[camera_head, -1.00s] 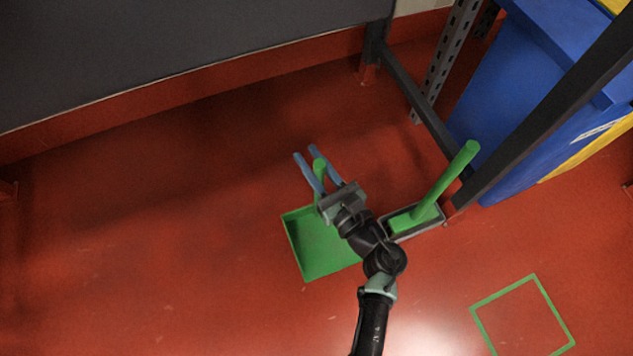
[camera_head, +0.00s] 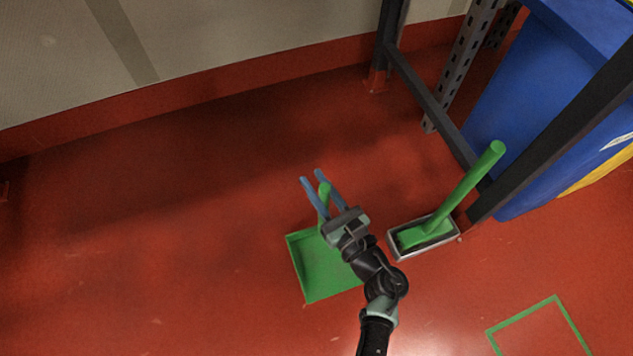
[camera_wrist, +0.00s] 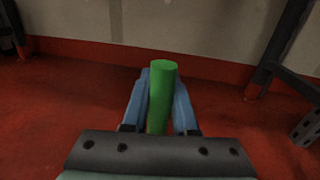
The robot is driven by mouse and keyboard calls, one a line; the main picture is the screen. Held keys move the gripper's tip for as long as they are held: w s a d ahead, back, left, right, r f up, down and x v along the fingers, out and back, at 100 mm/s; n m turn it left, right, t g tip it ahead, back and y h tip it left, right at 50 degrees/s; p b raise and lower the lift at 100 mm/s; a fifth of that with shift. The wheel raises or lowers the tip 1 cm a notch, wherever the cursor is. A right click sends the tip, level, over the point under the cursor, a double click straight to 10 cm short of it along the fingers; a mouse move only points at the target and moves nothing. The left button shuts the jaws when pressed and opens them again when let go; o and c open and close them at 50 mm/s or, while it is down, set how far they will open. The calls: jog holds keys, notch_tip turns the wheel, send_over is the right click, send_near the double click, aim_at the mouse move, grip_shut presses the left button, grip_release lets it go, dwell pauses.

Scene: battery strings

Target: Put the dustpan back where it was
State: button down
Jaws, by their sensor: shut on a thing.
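The green dustpan (camera_head: 318,272) is below my gripper (camera_head: 312,178) in the head view, with its flat pan partly hidden by my arm. Its green handle (camera_head: 324,197) rises between the two blue fingers. In the wrist view the handle (camera_wrist: 160,90) stands upright between the fingers of my gripper (camera_wrist: 158,100), which is shut on it. I cannot tell whether the pan touches the floor. A green square outline (camera_head: 497,339) is marked on the red floor at the lower right, partly cut off by the frame edge.
A green brush (camera_head: 468,187) stands in a grey tray (camera_head: 394,252) right of my gripper, close to a dark rack post (camera_head: 485,205). A blue bin (camera_head: 560,90) is behind the rack. The red floor (camera_head: 150,230) at left is clear.

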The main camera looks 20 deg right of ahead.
jog(key=c, duration=0.7)
grip_release()
jog(key=p+v, duration=0.6)
jog(key=v, duration=0.6)
jog(key=shift+r, duration=0.1)
